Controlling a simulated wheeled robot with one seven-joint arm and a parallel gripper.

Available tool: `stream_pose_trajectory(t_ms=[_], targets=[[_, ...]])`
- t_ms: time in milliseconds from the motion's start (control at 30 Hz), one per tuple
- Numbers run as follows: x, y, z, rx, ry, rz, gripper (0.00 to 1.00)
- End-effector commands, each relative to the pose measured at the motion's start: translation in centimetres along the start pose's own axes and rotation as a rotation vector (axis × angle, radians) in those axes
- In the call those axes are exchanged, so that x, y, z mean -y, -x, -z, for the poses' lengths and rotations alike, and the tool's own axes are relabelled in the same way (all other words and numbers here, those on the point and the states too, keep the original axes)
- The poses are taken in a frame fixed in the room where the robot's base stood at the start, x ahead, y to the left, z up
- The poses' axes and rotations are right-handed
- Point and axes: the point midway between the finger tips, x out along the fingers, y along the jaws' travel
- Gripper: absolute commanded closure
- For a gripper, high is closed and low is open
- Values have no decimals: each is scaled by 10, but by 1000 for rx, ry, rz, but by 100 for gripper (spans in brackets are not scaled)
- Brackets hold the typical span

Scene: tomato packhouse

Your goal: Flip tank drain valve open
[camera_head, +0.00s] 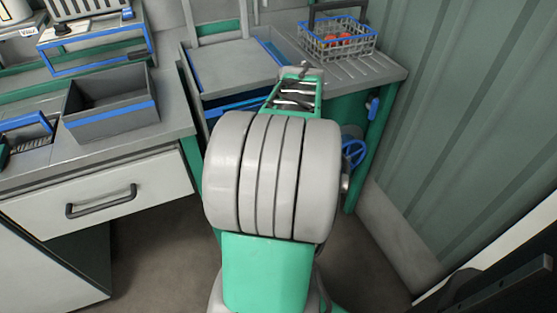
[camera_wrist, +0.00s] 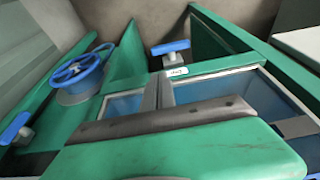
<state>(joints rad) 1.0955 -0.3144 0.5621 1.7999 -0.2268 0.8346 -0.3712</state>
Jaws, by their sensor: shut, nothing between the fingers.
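Blue-handled valves show, but I cannot tell which is the drain valve. In the wrist view a blue lever (camera_wrist: 170,47) sits on a grey stem at the upper middle, beside a small label too small to read. A second blue lever (camera_wrist: 14,128) is at the left edge. In the head view a blue lever (camera_head: 373,108) is on the green stand's right side. My gripper (camera_head: 303,73) is beyond my large grey wrist, in front of the grey top; it is shut and empty. No contact with a lever shows.
A blue handwheel (camera_wrist: 78,70) shows in the wrist view and low on the stand (camera_head: 353,152) in the head view. A wire basket (camera_head: 337,40) with red tomatoes stands on the ribbed top. A grey bin (camera_head: 112,103) is on the left counter. A corrugated wall closes the right.

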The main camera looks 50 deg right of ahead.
Motion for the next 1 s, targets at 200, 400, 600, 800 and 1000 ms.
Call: stream_pose_trajectory(t_ms=[200, 400, 600, 800, 1000], targets=[[1, -41, -2, 4, 0, 2, 100], [1, -86, -2, 4, 2, 3, 100], [1, -121, -8, 3, 0, 1, 100], [0, -134, -12, 1, 0, 0, 100], [0, -134, -12, 1, 0, 0, 100]])
